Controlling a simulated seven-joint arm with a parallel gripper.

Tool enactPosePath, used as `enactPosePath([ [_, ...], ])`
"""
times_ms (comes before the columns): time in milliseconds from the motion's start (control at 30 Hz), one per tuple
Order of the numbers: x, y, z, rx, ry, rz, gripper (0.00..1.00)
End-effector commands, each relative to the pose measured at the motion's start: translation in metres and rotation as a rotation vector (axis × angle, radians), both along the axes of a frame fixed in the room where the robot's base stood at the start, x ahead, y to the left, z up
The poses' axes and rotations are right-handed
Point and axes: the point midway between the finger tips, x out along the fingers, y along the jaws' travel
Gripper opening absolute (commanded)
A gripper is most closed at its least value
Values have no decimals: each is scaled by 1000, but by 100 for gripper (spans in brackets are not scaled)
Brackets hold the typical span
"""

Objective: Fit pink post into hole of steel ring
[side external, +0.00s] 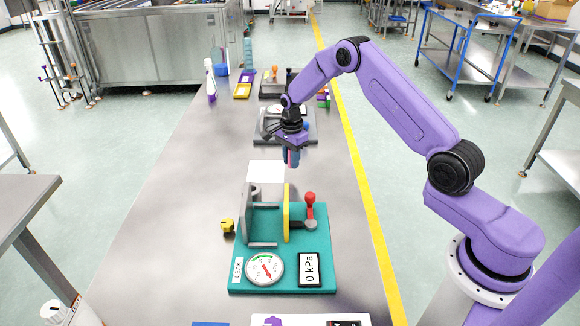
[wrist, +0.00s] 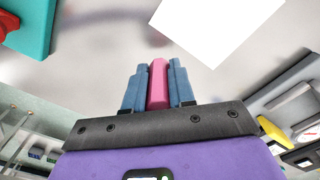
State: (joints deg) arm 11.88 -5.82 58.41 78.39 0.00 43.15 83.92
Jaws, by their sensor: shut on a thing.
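My gripper (side external: 291,161) hangs over the bench, behind the teal fixture (side external: 318,235) and to the right of a white square panel (side external: 266,171). In the wrist view its blue-grey fingers (wrist: 158,88) are shut on the pink post (wrist: 158,82), one finger on each side. The post's tip reaches about as far as the fingertips and touches nothing else that I can see. The ring's hole is not clearly visible.
The fixture carries a yellow upright plate (side external: 287,212), a red-knobbed lever (side external: 310,200), a dial gauge (side external: 264,268) and a 0 kPa display (side external: 310,268). A small yellow part (side external: 227,225) lies left of it. Another grey fixture (side external: 270,130) stands behind. The bench's left side is clear.

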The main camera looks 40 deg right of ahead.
Motion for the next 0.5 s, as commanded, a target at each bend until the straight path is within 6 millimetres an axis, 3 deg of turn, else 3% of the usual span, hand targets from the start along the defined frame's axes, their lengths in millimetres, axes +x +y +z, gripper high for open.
enactPosePath([
  [300, 7, -1, -34, 0, 2, -1, 0],
  [500, 7, -1, -36, 0, 0, -1, 0],
])
